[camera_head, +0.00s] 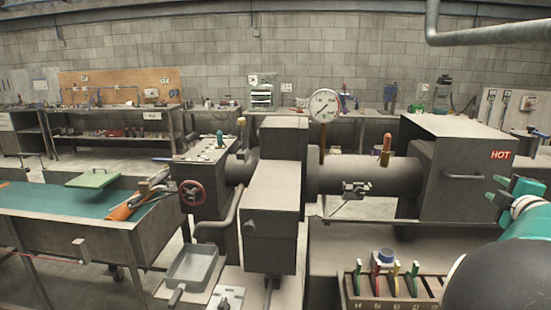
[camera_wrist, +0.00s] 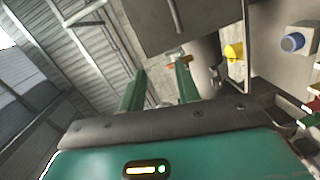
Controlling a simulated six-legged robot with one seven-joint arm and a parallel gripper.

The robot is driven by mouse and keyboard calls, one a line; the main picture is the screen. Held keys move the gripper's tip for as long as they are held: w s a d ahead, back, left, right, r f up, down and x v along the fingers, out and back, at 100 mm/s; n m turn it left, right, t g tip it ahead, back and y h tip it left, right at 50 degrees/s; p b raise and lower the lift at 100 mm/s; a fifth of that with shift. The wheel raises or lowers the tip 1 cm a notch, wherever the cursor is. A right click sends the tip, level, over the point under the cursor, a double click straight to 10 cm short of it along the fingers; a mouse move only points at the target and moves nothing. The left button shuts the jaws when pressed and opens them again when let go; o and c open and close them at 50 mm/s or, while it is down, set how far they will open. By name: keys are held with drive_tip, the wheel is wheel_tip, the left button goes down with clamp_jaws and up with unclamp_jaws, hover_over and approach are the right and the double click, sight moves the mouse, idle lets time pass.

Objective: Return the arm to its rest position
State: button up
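My gripper (camera_head: 506,192) shows at the right edge of the head view, with green fingers pointing left and my green and white arm behind it. In the wrist view my gripper (camera_wrist: 158,84) has its two green fingers apart, with nothing held between them. Beyond the fingertips lies a small orange part (camera_wrist: 178,65) near the grey machine; it seems apart from the fingers. The gripper is in front of the grey box marked HOT (camera_head: 470,155) in the head view. Most of my arm is outside the picture.
A grey tube machine (camera_head: 365,175) with a round gauge (camera_head: 324,105) spans the middle. A rack of coloured tags (camera_head: 390,285) and a blue knob (camera_head: 386,255) sit low right. A trough with a teal bed (camera_head: 50,205) stands left. Open floor lies behind.

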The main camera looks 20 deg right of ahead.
drive_tip(key=w+a+r+m+h, duration=0.15)
drive_tip(key=w+a+m, duration=0.25)
drive_tip(key=w+a, duration=0.5)
drive_tip(key=w+a+f+m+g+y, duration=0.1)
drive_tip(key=w+a+f+m, duration=0.1)
drive_tip(key=a, duration=0.6)
drive_tip(key=w+a+f+m+g+y, duration=0.1)
drive_tip(key=w+a+m+g+y, duration=0.1)
drive_tip(key=a, duration=0.6)
drive_tip(key=s+a+f+g+y, duration=0.1)
drive_tip(key=s+a+f+y, duration=0.2)
drive_tip(key=a, duration=0.8)
drive_tip(key=s+a+f+g+y, duration=0.2)
drive_tip(key=s+a+f, duration=0.2)
drive_tip(key=a, duration=0.6)
drive_tip(key=s+a+f+g+y, duration=0.2)
drive_tip(key=a+f, duration=0.5)
drive_tip(key=a, duration=0.4)
drive_tip(key=s+y, duration=0.1)
drive_tip(key=s, duration=0.1)
drive_tip(key=shift+s+a+m+y, duration=0.35)
drive_tip(key=shift+m, duration=0.05)
drive_tip(key=shift+d, duration=0.2)
